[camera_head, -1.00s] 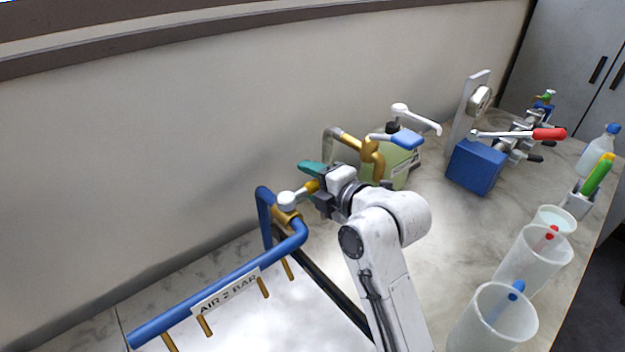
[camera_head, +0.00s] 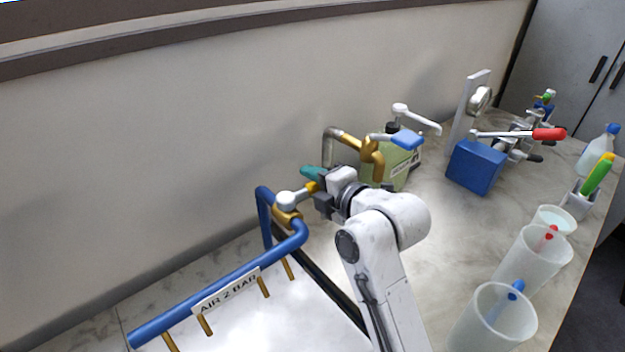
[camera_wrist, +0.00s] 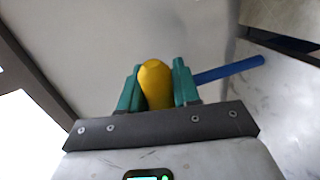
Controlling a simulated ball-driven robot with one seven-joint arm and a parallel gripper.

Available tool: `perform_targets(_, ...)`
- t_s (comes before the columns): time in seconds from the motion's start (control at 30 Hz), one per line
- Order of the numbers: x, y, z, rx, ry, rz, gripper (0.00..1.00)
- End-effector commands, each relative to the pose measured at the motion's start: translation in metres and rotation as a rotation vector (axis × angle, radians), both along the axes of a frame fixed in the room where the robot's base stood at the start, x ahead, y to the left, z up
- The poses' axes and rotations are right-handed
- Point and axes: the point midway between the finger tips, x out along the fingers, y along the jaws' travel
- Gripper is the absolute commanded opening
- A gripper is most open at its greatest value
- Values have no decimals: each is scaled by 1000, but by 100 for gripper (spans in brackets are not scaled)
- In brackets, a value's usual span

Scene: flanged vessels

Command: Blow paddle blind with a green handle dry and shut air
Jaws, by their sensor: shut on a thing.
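My gripper (camera_head: 314,181) has teal fingers, shut on the yellow end of the air valve lever (camera_head: 303,192). In the wrist view my gripper (camera_wrist: 158,90) has the yellow lever end (camera_wrist: 156,84) between its fingers. The lever runs from a white cap on the brass valve (camera_head: 287,215) of the blue air pipe (camera_head: 220,284), labelled "AIR 2 BAR". A green handle (camera_head: 598,176) stands in a small white holder at the right edge of the bench; its lower end is hidden. I cannot tell whether it belongs to the paddle blind.
Several clear beakers (camera_head: 535,262) stand at the front right, with red and blue handles in them. A green container (camera_head: 397,172) and brass pipework stand behind my arm. A blue block (camera_head: 476,167) and a red-handled lever (camera_head: 549,134) are farther right. The bench between is clear.

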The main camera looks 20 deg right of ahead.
Motion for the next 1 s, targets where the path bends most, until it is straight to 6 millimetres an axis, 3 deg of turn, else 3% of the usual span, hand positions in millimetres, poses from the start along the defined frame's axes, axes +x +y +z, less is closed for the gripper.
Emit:
perform_targets(0.6, -25, -9, -4, -3, 11, -338, 0)
perform_targets(1.0, -29, -10, -3, -1, 5, -388, 0)
